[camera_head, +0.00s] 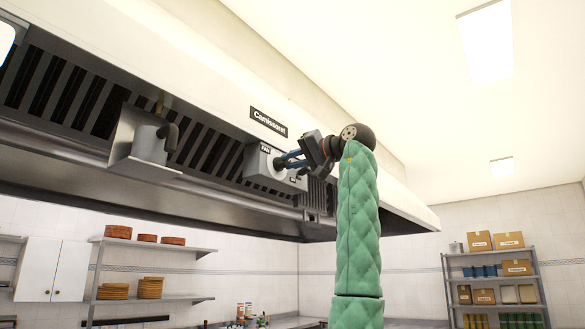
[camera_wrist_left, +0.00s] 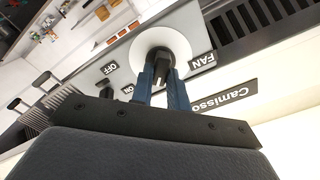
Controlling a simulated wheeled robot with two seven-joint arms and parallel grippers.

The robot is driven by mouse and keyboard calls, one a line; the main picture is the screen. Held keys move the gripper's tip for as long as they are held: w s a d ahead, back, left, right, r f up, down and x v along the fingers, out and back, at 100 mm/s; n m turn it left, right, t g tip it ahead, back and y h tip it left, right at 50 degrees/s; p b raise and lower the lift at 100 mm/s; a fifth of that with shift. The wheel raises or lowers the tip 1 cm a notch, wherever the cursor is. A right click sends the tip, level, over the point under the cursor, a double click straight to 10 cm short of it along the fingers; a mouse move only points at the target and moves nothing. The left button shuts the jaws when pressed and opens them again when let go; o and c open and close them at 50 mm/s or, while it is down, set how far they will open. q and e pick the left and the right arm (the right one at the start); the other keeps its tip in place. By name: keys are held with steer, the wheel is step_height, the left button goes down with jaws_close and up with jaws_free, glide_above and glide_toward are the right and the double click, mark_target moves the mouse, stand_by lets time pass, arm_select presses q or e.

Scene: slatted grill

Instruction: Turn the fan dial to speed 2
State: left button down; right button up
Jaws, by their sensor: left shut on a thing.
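The fan dial is a black knob (camera_wrist_left: 161,60) on a round white plate (camera_wrist_left: 146,42), marked FAN, in the left wrist view. It sits on a grey control box (camera_head: 257,167) under the hood in the head view. My left gripper (camera_head: 281,161) reaches the front of this box, and its blue fingers (camera_wrist_left: 163,73) are shut on the knob, one on each side. The fingers hide part of the knob and plate, and I cannot read which speed it points at. A switch (camera_wrist_left: 131,85) with OFF and ON labels is beside the dial. My right gripper is not in view.
The hood's white front (camera_head: 225,85) with a Camissorat sign (camera_head: 269,122) runs above the box. A metal holder with a grey jug-like container (camera_head: 150,143) hangs to the left. Dark slatted filters (camera_head: 90,107) lie behind. Wall shelves (camera_head: 155,246) are below left.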

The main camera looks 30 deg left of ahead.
arm_select(q)
steer(key=m+b, duration=0.4)
steer(key=m, duration=0.3)
steer(key=shift+f+m+b, duration=0.15)
steer(key=shift+m+b, duration=0.6)
steer(key=shift+m, duration=0.55)
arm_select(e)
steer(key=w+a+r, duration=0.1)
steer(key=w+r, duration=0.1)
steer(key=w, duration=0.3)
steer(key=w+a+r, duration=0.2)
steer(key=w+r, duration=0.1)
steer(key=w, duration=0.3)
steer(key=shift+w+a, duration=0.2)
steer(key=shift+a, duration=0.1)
arm_select(q)
steer(key=c, duration=1.4)
jaws_free()
steer(key=shift+w+a, duration=0.1)
steer(key=shift+o, duration=0.2)
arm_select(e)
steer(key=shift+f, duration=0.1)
